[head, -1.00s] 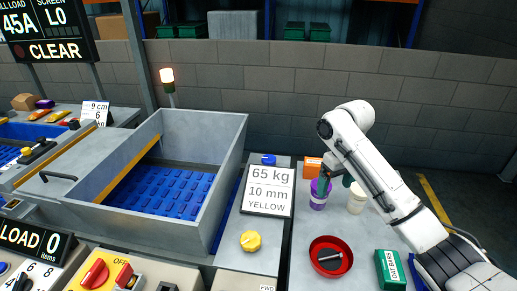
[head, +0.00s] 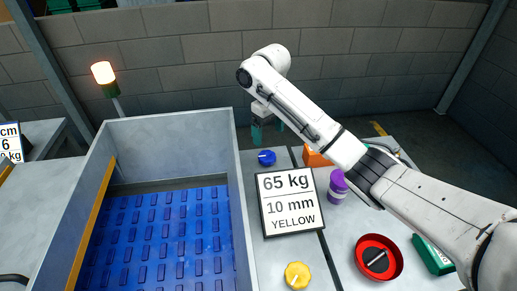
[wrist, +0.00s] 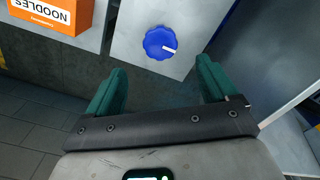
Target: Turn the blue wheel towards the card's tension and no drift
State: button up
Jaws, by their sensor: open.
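The blue wheel (head: 266,158) is a scalloped knob with a white pointer mark, on the grey panel behind the card. It also shows in the wrist view (wrist: 161,43), ahead of the fingers. The card (head: 290,202) reads 65 kg, 10 mm, YELLOW. My gripper (head: 267,134) is just beyond the blue wheel in the head view, with teal fingers pointing down. In the wrist view my gripper (wrist: 162,82) is open and empty, its fingers spread wider than the wheel and apart from it. No drift reading is legible in these views.
A yellow wheel (head: 298,276) sits in front of the card. A deep grey bin (head: 240,190) with a blue belt (head: 165,240) stands left. To the right are an orange noodles box (head: 315,157), a purple-lidded jar (head: 338,188), a red bowl (head: 359,268) and a green box (head: 431,254).

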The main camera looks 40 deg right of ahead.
aim_at(268, 156)
notch_tip(268, 156, down, 10)
jog(key=shift+p, duration=0.35)
jog(key=c, duration=1.1)
